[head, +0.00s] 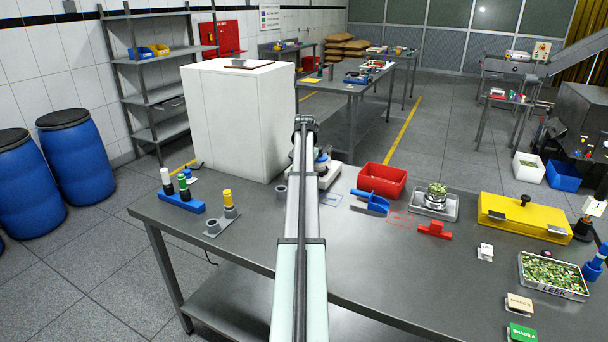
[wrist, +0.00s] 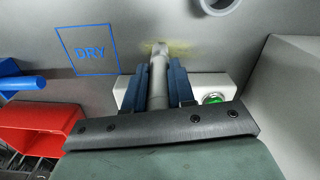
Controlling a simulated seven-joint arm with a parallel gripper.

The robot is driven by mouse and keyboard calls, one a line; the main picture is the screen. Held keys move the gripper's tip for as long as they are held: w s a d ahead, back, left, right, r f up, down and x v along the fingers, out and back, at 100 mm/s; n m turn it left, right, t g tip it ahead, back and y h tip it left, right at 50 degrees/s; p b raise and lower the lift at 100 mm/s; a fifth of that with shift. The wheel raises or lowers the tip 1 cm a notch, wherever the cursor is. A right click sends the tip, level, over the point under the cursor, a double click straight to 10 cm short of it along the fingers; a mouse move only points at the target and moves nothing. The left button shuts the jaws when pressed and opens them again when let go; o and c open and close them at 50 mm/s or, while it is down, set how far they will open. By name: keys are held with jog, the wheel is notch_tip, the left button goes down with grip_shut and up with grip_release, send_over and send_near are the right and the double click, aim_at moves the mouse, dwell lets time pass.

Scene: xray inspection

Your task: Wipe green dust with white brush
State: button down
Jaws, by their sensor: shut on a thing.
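In the wrist view, my gripper (wrist: 159,82) has its two blue fingers shut on the pale handle of the brush (wrist: 158,75). The brush points away from the palm, and its tip is at a faint yellow-green dust smear (wrist: 190,47) on the grey surface. The tip overlaps the left part of the smear; I cannot tell whether it is touching. In the head view, my arm covers most of the gripper and the brush, and I cannot make out the dust there.
A white device (head: 330,175) is close by; its green button (wrist: 213,98) shows in the wrist view. A white cabinet (head: 238,120) stands behind.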

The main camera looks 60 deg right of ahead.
jog(key=shift+s, duration=0.2)
jog(key=shift+s, duration=1)
jog(key=shift+w, duration=0.15)
jog(key=shift+w, duration=1.05)
jog(key=shift+w, duration=0.1)
jog(key=shift+w, duration=1)
jog(key=shift+w, duration=1.05)
jog(key=shift+w, duration=0.1)
